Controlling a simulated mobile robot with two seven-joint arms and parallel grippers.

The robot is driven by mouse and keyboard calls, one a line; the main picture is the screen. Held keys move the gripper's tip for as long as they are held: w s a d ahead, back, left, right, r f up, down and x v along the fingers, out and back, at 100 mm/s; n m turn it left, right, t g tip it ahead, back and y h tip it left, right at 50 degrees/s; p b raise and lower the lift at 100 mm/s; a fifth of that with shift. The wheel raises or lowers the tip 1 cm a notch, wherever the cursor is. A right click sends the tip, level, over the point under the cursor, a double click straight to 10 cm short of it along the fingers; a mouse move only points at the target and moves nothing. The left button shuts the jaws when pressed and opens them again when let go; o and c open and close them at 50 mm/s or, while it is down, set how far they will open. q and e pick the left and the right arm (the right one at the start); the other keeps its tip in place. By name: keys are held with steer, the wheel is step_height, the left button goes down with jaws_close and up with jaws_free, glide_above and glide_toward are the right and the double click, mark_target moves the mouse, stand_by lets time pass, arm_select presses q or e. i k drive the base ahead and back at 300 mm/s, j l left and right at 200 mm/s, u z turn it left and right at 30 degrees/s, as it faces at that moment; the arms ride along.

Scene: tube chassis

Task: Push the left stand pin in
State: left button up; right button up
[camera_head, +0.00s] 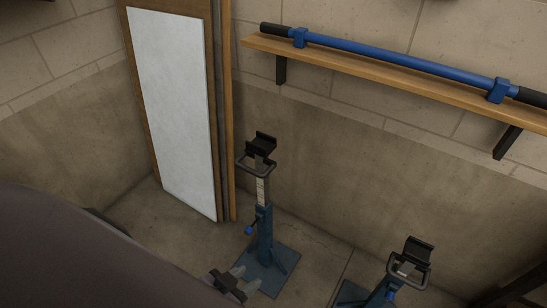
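The left stand (265,236) is a blue post on a square base plate, with a grey inner column and a black saddle on top. Its pin (249,230) has a blue knob and sticks out from the left side of the post. My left gripper (249,276) is low in the view, over the near left part of the base plate and below the pin. Its two pale fingers are apart with nothing seen between them. It does not touch the pin. My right gripper does not show.
A second stand (386,292) is at the lower right, its base partly cut off. A wooden shelf (372,74) on the wall holds a long blue bar (395,63). A white panel (175,110) is at the back left. Floor is clear between the stands.

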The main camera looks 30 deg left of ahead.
mark_target(248, 230)
steer(key=u, duration=1.1)
